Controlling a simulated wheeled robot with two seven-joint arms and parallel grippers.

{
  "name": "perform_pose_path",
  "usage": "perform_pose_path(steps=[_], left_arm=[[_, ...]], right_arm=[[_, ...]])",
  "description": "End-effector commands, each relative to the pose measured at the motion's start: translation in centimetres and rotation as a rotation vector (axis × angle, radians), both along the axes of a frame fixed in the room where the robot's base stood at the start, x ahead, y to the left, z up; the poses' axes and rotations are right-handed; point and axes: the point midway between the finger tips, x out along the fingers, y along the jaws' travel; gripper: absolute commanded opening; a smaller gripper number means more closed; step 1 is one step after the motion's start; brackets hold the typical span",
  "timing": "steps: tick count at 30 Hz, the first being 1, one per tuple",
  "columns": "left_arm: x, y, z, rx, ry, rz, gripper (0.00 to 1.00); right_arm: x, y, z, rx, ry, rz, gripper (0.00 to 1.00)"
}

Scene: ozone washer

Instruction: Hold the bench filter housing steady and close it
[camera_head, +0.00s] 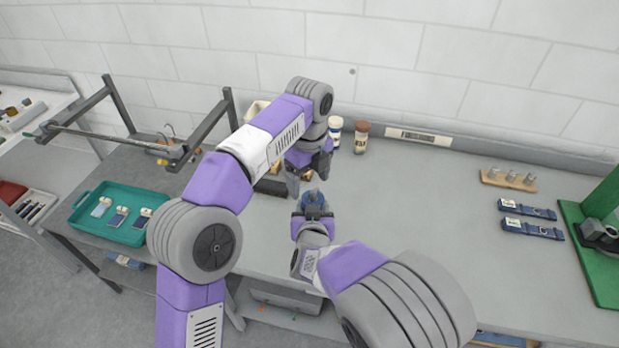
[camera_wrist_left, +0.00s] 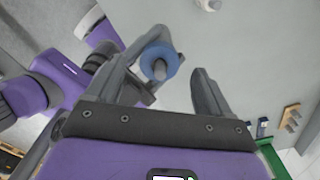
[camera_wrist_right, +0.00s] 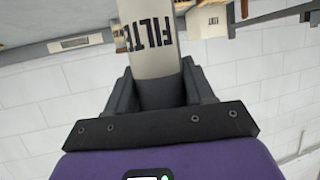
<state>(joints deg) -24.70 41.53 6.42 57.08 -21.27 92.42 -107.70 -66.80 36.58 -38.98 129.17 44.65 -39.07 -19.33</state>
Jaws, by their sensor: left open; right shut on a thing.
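The filter housing is a pale cylinder lettered "FILTE…" (camera_wrist_right: 150,35), upright between the fingers of my right gripper (camera_wrist_right: 157,85). In the head view my right gripper (camera_head: 313,217) is shut on it, and its blue top (camera_head: 313,199) shows. From above, in the left wrist view, the blue round top (camera_wrist_left: 158,62) has a grey knob in its middle. My left gripper (camera_head: 307,178) is open just above and behind it; the blue top appears between its fingers (camera_wrist_left: 178,65), closer to the left one. I cannot tell whether the top is fully seated or whether a finger touches it.
A teal tray (camera_head: 88,221) with small packs lies left, beside a metal frame (camera_head: 115,130). On the right are a wooden peg block (camera_head: 508,180), blue strips (camera_head: 527,210) and a green stand (camera_head: 590,255). The bench middle is clear.

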Motion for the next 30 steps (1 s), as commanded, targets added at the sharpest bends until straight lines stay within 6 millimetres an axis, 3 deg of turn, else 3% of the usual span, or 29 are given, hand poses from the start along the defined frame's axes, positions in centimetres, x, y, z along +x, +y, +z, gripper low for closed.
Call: perform_pose_path(steps=[8,30], left_arm=[[-0.1,-0.2,0.5,0.001,-0.003,0.277,0.81],[-0.5,-0.9,2.5,0.016,-0.007,1.635,0.81]], right_arm=[[0.0,0.1,0.1,-0.001,-0.001,0.001,0.00],[0.0,0.1,0.1,-0.001,-0.001,0.001,0.00]])
